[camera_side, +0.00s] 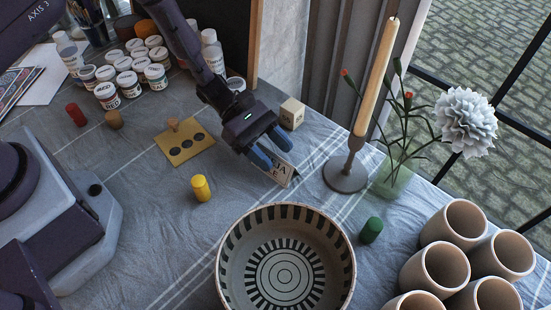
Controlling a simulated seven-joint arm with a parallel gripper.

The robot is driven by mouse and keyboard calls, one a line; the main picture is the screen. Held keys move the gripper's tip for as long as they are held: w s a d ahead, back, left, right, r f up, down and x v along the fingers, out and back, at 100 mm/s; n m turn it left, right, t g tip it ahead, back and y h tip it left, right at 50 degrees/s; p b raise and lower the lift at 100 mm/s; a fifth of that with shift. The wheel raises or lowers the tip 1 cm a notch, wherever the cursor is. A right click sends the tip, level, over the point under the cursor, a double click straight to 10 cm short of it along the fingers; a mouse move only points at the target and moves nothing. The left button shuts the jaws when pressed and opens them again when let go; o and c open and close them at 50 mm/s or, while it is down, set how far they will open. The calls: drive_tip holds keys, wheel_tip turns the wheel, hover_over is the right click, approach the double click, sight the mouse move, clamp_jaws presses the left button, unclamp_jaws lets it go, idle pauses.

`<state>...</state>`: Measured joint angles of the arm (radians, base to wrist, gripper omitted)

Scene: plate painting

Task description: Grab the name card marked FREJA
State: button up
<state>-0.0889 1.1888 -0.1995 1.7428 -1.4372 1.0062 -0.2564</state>
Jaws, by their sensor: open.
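A small folded name card (284,173) stands on the cloth near the middle of the side view, behind the striped bowl. A dark letter A shows at its right end; the rest of its lettering is hidden or too small to read, so I cannot confirm the whole name. My gripper (276,157) is over the card, pointing down, with its two blue fingers apart. The fingers cover part of the card's far and left side. I cannot tell whether they touch it.
The striped bowl (227,262) is just in front. A candle holder (346,174) with a tall candle and a flower vase (391,178) stand to the right. A wooden cube (292,113) is close behind. A yellow peg (201,188) and holed board (174,153) lie left.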

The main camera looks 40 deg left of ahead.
clamp_jaws()
drive_tip(key=shift+r, duration=0.15)
